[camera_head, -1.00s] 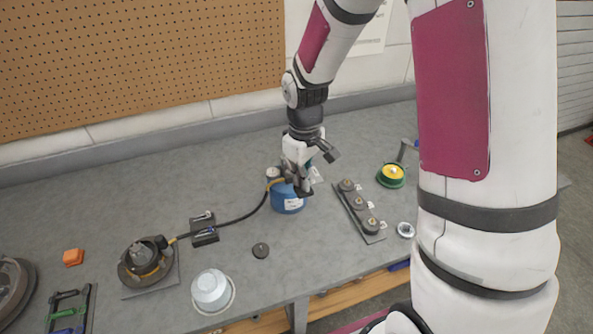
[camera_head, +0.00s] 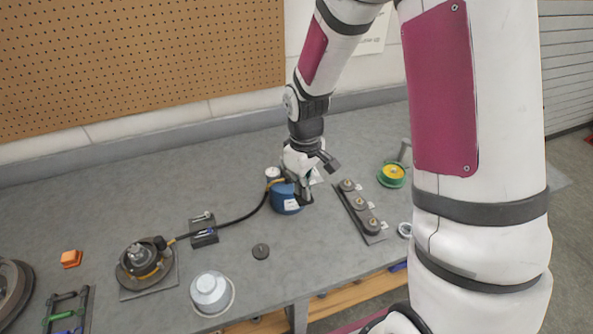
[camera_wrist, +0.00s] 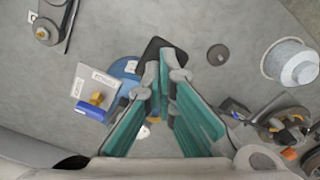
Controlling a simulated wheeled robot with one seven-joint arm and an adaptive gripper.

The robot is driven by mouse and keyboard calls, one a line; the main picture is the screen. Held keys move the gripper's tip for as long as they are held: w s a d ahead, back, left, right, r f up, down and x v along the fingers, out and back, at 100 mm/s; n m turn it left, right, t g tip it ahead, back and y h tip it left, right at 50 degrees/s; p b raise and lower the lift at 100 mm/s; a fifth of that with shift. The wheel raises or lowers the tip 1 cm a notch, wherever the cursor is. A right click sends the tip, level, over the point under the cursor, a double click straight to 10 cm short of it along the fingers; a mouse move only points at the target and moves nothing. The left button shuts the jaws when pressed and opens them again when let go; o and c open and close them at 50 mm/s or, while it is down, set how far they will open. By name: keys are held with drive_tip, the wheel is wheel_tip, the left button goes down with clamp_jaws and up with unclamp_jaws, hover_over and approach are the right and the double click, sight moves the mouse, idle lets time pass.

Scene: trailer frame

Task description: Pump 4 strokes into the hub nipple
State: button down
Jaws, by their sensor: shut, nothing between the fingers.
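The blue grease pump (camera_head: 284,198) stands on the bench, partly hidden by my gripper. Its blue body also shows in the wrist view (camera_wrist: 125,70). A black pad (camera_wrist: 155,47), apparently the pump's handle, lies under my fingertips; I cannot tell whether they touch it. My gripper (camera_head: 304,192) is shut with nothing between its teal fingers, which also show in the wrist view (camera_wrist: 165,68). A black hose (camera_head: 245,218) runs from the pump left to the hub (camera_head: 139,257), which sits on a grey plate. The hose end is at the hub; the nipple itself is too small to make out.
A white-grey cup (camera_head: 209,290) and a dark disc (camera_head: 261,251) lie in front. A rack with several round parts (camera_head: 361,208) and a green-yellow spool (camera_head: 392,174) stand right of the pump. An orange block (camera_head: 71,258) is at left. The bench behind the hose is clear.

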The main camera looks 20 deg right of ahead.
drive_tip(key=shift+f, duration=1)
drive_tip(key=shift+r, duration=0.15)
